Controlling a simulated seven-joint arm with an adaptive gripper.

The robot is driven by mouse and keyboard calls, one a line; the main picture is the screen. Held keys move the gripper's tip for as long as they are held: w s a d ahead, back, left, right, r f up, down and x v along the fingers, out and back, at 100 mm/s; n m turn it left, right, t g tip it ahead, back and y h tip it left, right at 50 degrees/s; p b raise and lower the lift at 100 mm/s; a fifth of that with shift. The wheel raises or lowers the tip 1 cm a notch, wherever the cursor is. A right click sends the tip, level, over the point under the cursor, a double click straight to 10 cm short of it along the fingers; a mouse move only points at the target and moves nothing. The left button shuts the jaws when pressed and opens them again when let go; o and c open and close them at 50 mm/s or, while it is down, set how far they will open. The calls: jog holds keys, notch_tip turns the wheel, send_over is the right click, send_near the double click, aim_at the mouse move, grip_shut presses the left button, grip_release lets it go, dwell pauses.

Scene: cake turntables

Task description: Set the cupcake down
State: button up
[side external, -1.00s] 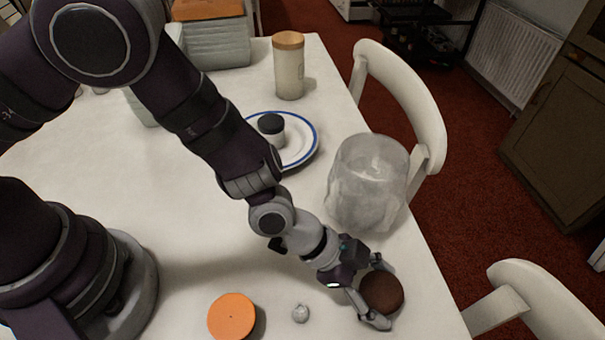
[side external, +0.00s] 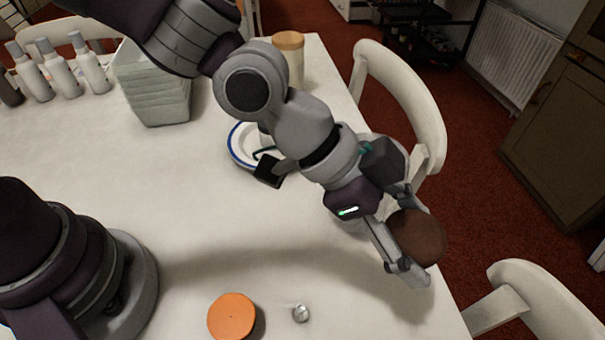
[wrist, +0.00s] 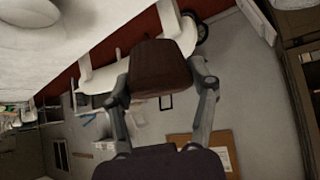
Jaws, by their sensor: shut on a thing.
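The cupcake (side external: 417,238) is plain dark brown and rounded. My gripper (side external: 408,232) is shut on it, one finger on each side, and holds it raised above the right edge of the table. In the wrist view the cupcake (wrist: 160,66) sits between the two fingertips (wrist: 164,84) and looks tapered, with nothing seen touching it but the fingers. A white plate with a blue rim (side external: 236,150) lies on the table, partly hidden behind my arm.
An orange disc (side external: 231,316) and a small silvery knob (side external: 301,313) lie at the near edge. A clear cover (side external: 352,222) is mostly hidden behind my gripper. A canister (side external: 290,62), a grey crate (side external: 155,95) and bottles (side external: 92,70) stand farther back. The table's middle is clear.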

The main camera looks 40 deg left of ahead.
jog(key=w+a+r+m+g, duration=0.1)
jog(key=w+a+m, duration=0.15)
jog(key=a, duration=1.15)
jog(key=shift+n, duration=0.35)
notch_tip(320, 180, down, 14)
jog(key=shift+w+f, duration=0.15)
jog(key=shift+f, duration=0.15)
jog(key=o, duration=1.1)
jog(key=shift+o, duration=0.2)
